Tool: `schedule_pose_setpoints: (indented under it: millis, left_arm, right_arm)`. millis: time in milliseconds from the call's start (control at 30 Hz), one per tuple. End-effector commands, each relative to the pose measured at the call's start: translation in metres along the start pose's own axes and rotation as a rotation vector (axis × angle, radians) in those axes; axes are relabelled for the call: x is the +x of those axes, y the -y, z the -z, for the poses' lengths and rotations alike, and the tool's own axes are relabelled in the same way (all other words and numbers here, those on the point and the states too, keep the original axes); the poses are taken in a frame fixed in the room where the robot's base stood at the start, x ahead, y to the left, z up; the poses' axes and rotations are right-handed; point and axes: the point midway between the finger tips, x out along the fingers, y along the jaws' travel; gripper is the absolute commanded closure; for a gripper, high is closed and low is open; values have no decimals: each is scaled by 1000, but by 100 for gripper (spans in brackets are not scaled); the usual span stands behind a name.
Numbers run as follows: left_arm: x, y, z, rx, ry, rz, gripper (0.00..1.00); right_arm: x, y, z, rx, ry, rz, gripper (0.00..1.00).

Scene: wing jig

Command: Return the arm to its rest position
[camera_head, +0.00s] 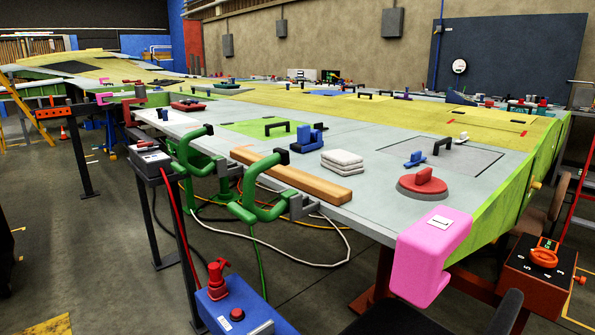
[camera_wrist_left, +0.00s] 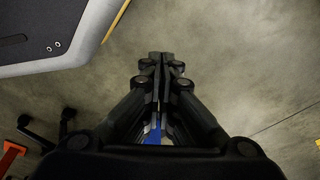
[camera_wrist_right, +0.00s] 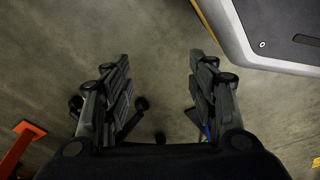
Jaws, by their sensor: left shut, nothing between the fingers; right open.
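My left gripper (camera_wrist_left: 160,62) shows in the left wrist view with its black fingers closed together and nothing between them. It hangs over bare concrete floor. My right gripper (camera_wrist_right: 160,70) shows in the right wrist view with its two fingers wide apart and empty, also over bare floor. Neither gripper can be made out in the head view; only a dark rounded shape stands at its bottom right edge. Both grippers are clear of the wing panel (camera_head: 385,165) in front.
On the wing lie a wooden bar (camera_head: 290,178), folded cloths (camera_head: 342,162) and a red round tool (camera_head: 423,184). Green clamps (camera_head: 255,205) and a pink block (camera_head: 430,255) stick out from its edge. A blue box (camera_head: 240,312), an orange-knobbed box (camera_head: 540,275) and a grey device (camera_head: 150,160) stand nearer.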

Motion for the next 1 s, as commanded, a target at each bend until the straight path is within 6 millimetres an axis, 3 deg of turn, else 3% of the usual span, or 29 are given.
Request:
schedule_pose_setpoints:
  millis: [33,500,700,1000]
  left_arm:
    - [-10,0,-10,3,14,-1,100]
    - [-33,-1,-124,24,76,-5,100]
    - [-36,-1,-142,27,83,-6,100]
    - [-36,-1,-142,27,83,-6,100]
  right_arm:
    - [-10,0,-9,-2,13,1,47]
    - [-33,2,-124,-19,79,7,47]
    - [-36,1,-143,-22,86,7,47]
    - [-36,1,-143,-22,86,7,47]
